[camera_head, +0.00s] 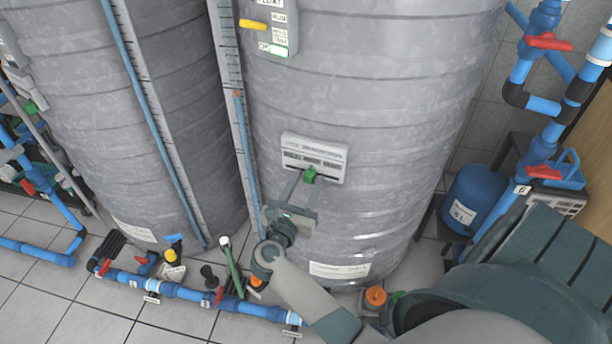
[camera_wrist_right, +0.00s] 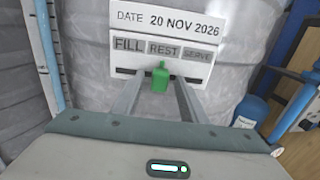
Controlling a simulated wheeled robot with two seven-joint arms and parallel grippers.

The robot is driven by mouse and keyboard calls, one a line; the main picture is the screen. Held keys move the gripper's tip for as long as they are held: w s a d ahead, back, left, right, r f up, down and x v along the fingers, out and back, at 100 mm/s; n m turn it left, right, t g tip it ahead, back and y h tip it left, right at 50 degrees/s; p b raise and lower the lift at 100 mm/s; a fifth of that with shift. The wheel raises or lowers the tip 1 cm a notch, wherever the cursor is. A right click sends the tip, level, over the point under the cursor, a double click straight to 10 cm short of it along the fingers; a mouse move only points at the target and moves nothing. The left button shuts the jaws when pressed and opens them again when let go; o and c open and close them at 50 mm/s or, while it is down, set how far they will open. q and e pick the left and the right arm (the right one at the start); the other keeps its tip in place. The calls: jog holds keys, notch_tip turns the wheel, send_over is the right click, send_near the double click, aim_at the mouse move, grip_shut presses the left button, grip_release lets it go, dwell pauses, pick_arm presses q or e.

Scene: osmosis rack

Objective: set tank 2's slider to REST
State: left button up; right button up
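A white plate (camera_wrist_right: 190,22) on the tank's front reads DATE 20 NOV 2026, with FILL, REST and SERVE labels above a dark slot. The plate also shows in the head view (camera_head: 314,156). The green slider knob (camera_wrist_right: 160,78) sits near the middle of the slot, below the REST label. In the head view the knob (camera_head: 309,175) is at the plate's lower edge. My right gripper (camera_wrist_right: 158,84) is open, one finger on each side of the knob, with a visible gap on both sides. My left gripper is not in view.
A second grey tank (camera_head: 130,100) stands to the left. Blue pipes (camera_head: 180,291) with valves run along the floor in front. A blue canister (camera_head: 472,200) and pipes with red handles stand right. A yellow-and-green marked panel (camera_head: 270,25) is higher on the tank.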

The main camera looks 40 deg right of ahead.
jog(key=shift+a, duration=0.1)
jog(key=shift+s+a+f, duration=0.1)
jog(key=shift+s+a, duration=0.15)
jog(key=shift+a, duration=0.15)
pick_arm(q)
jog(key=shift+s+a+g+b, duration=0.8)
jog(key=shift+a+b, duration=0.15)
jog(key=shift+b, duration=0.3)
pick_arm(e)
jog(key=v, duration=1.1)
